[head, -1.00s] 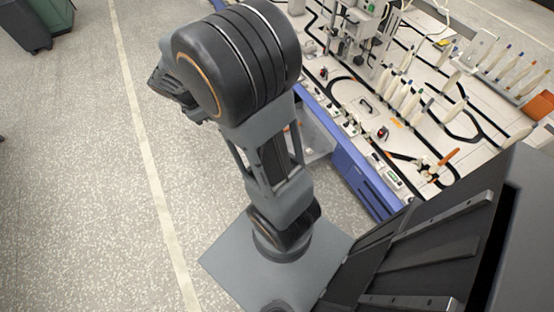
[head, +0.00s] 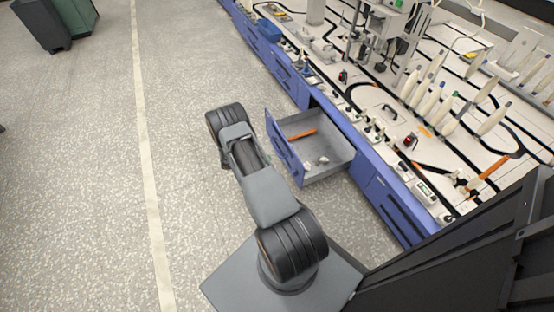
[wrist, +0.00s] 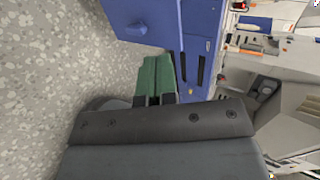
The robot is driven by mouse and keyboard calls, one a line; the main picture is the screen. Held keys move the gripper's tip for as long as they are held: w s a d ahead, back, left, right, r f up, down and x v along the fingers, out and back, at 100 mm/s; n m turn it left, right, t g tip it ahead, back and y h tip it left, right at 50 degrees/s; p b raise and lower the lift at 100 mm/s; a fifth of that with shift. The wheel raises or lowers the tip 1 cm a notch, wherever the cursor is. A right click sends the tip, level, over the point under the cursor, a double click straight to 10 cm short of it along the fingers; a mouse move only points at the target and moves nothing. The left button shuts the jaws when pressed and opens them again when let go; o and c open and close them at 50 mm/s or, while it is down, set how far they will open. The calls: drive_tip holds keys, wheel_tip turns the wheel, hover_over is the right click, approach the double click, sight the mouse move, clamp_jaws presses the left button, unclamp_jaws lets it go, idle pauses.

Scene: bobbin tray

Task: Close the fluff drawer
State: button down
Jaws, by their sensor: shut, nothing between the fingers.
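The fluff drawer (head: 285,152) stands pulled out from the blue bench in the head view. Its front is blue and its inside grey. An orange stick (head: 301,135) and small white bits lie in it. My arm stands to the left of the drawer front, and its elbow hides my gripper in the head view. In the wrist view my gripper (wrist: 156,62) shows two green fingers pressed together with nothing between them.
The bench (head: 395,195) carries several bobbins, black tracks and small fittings on its white top. Other blue drawer fronts (head: 290,78) along it are shut. Dark green bins (head: 75,15) stand far back left.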

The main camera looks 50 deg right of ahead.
sight(295, 156)
drive_tip(key=b+x, duration=0.1)
drive_tip(key=x, duration=0.2)
drive_tip(key=b+x, duration=0.1)
drive_tip(key=x, duration=0.3)
drive_tip(key=b+x, duration=0.1)
drive_tip(key=x, duration=0.3)
drive_tip(key=shift+s+d+r+b, duration=0.2)
drive_tip(key=shift+r+b, duration=0.1)
drive_tip(key=shift+r, duration=0.1)
drive_tip(key=shift+s+d, duration=0.2)
drive_tip(key=shift+d, duration=0.4)
drive_tip(key=shift+s+d+r, duration=0.1)
drive_tip(key=shift+d, duration=0.1)
